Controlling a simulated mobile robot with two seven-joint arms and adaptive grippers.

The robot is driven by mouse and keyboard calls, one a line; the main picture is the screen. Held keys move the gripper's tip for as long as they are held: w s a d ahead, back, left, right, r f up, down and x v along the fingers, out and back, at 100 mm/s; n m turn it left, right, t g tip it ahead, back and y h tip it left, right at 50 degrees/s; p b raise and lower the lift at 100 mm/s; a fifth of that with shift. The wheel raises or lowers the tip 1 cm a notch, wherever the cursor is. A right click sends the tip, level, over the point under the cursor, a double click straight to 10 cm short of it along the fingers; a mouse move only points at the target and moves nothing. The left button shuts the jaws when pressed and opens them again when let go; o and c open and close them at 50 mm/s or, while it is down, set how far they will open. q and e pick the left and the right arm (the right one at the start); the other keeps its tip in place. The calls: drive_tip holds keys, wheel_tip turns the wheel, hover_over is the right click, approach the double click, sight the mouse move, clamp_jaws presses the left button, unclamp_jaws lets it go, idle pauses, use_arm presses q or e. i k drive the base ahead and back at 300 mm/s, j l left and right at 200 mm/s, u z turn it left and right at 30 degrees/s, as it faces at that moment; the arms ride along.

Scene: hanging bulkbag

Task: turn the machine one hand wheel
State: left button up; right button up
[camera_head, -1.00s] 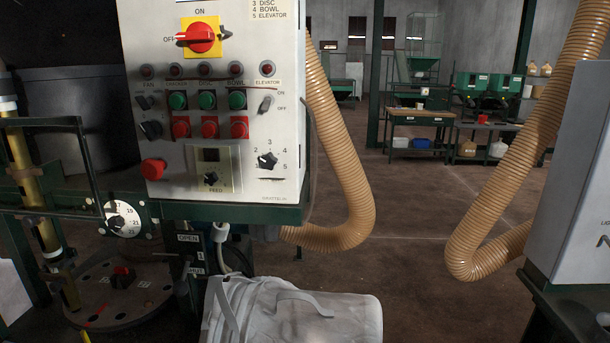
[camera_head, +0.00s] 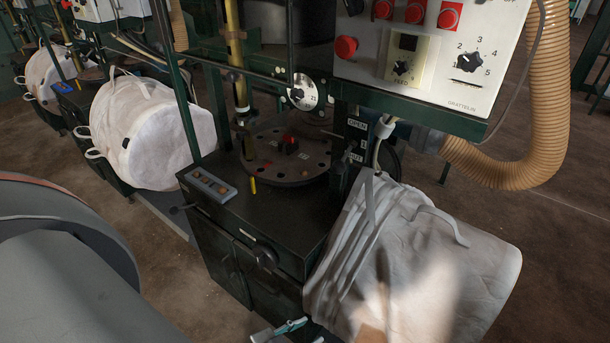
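The near machine's dark cabinet (camera_head: 262,215) stands in the middle of the camera_head view. A round plate with holes and a red-black centre piece (camera_head: 290,146) lies on top. A white numbered dial (camera_head: 302,92) is above it. What seems to be my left gripper (camera_head: 280,331) shows as a small grey and teal part at the bottom edge, below the cabinet front and apart from the knob. Its fingers are not clear. My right gripper is not seen.
A white bulk bag (camera_head: 420,255) bulges at the cabinet's right. Another bag (camera_head: 155,130) hangs at a second machine on the left. A control panel (camera_head: 430,60) and tan hose (camera_head: 545,100) are upper right.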

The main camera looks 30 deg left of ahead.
sight(266, 257)
drive_tip(key=u, duration=1.35)
drive_tip(key=k+j+z, duration=0.2)
drive_tip(key=j+z, duration=0.2)
drive_tip(key=k+j+z, duration=0.25)
drive_tip(key=z, duration=0.2)
